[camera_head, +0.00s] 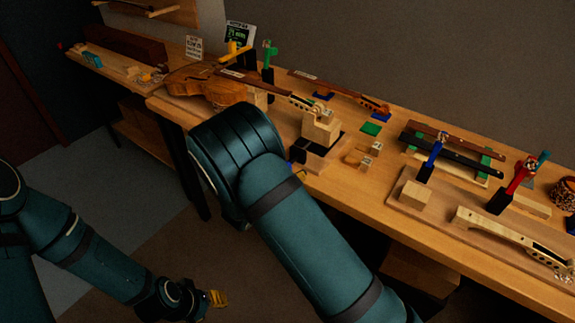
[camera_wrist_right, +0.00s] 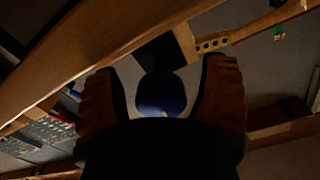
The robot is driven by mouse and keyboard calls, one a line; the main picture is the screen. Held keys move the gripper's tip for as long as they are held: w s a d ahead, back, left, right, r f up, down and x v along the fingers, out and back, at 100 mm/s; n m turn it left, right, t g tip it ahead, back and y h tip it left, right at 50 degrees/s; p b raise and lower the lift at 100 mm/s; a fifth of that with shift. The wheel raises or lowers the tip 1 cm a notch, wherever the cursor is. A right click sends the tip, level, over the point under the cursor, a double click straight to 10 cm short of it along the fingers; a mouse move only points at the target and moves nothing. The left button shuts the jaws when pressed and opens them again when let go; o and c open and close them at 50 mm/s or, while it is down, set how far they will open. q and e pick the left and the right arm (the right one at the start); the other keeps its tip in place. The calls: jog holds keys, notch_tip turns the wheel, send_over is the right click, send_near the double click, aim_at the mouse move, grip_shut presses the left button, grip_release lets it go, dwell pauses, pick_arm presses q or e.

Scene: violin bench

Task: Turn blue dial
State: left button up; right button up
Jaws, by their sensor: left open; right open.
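A round dark blue dial (camera_wrist_right: 162,93) shows in the right wrist view, in front of a dark block. My right gripper (camera_wrist_right: 162,70) is open, with one finger on each side of the dial. Gaps show between the fingers and the dial, and I cannot tell whether anything touches. In the head view a small blue patch (camera_head: 298,154) shows at the bench's front edge beside my right arm; it may be the dial. My right arm hides most of the right gripper there. My left gripper (camera_head: 217,298) is low in front of the bench, away from it, and looks empty.
The wooden bench (camera_head: 460,235) holds a violin (camera_head: 215,88), stacked wooden blocks (camera_head: 321,128), a blue upright clamp (camera_head: 431,158), a red one (camera_head: 520,175) and a violin neck (camera_head: 500,232). Open floor lies left of my right arm.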

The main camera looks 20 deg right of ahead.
jog(key=v, duration=1.2)
jog(key=d+f+n+g+y, duration=0.1)
jog(key=d+f+n+y, duration=0.15)
jog(key=f+y, duration=0.35)
jog(key=d+f+n+g+y, duration=0.15)
jog(key=f+n+y, duration=0.25)
jog(key=f, duration=0.4)
jog(key=s+a+f+n+g+y, duration=0.1)
jog(key=s+f+n+g+y, duration=0.1)
jog(key=s, duration=0.6)
jog(key=s+a+f+n+g+y, duration=0.1)
jog(key=s+n+g+y, duration=0.3)
jog(key=s, duration=0.5)
jog(key=shift+f+g+y, duration=0.45)
jog(key=shift+f+y, duration=0.25)
jog(key=shift+y, duration=0.3)
